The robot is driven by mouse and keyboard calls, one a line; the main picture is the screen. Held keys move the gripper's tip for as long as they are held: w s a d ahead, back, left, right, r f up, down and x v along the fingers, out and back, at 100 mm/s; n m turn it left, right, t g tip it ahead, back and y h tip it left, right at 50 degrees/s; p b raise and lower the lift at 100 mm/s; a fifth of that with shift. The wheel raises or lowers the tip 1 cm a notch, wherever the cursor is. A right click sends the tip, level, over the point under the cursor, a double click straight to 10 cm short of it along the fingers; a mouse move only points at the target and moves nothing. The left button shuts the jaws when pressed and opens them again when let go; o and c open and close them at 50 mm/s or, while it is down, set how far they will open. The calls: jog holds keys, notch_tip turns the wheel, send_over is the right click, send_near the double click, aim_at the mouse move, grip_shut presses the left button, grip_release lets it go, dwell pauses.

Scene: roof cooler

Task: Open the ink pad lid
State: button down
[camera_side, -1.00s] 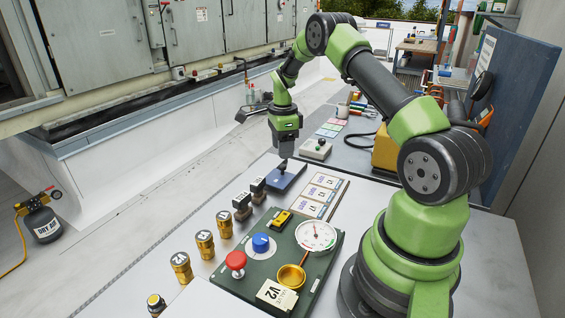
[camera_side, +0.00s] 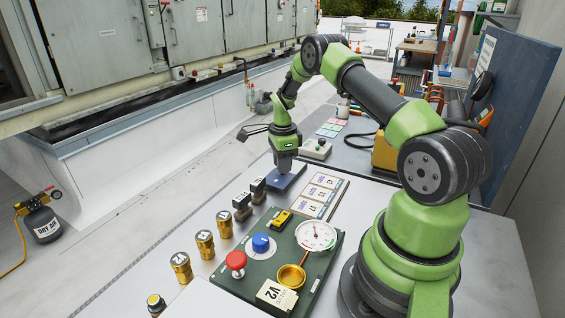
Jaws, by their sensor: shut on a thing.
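The ink pad (camera_side: 294,183) is a flat blue case on the grey bench, behind the two dark stamps. Its lid looks flat and closed. My gripper (camera_side: 284,173) points straight down over the middle of the blue lid. Its fingers are shut on the small dark lid knob, which they now hide. The contact itself is too small to see in detail.
Two dark stamps (camera_side: 250,192) stand just in front of the pad.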

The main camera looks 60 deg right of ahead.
jog(key=shift+d, duration=3.55)
jog(key=c, duration=1)
grip_release()
jog(key=shift+r, duration=0.1)
notch_tip(320, 180, up, 10)
jog(key=shift+f, duration=0.1)
